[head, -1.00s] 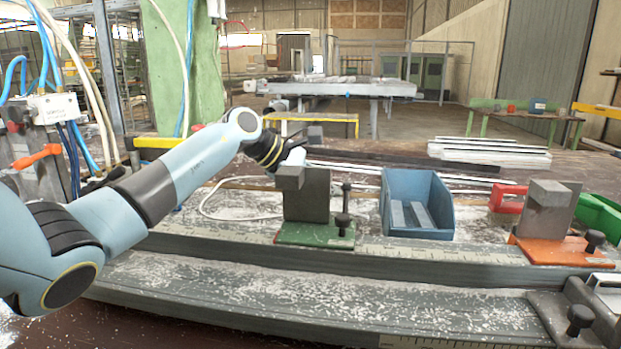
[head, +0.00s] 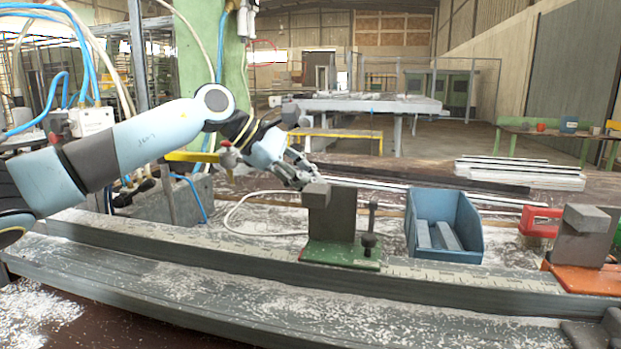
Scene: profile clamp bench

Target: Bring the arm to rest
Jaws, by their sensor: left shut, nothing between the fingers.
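My left arm comes in from the left in the head view. Its gripper (head: 303,172) is shut and empty, above the bench just behind and left of the top of the grey block on the green clamp base (head: 342,254). Whether the fingers touch that block cannot be told. My right gripper is not in view.
A blue bin (head: 443,226) holding grey bars stands right of the green clamp. An orange-based clamp (head: 590,279) and a red clamp piece (head: 541,222) are at the right. A long chip-strewn rail (head: 180,276) crosses the front. White profiles (head: 520,173) lie farther back.

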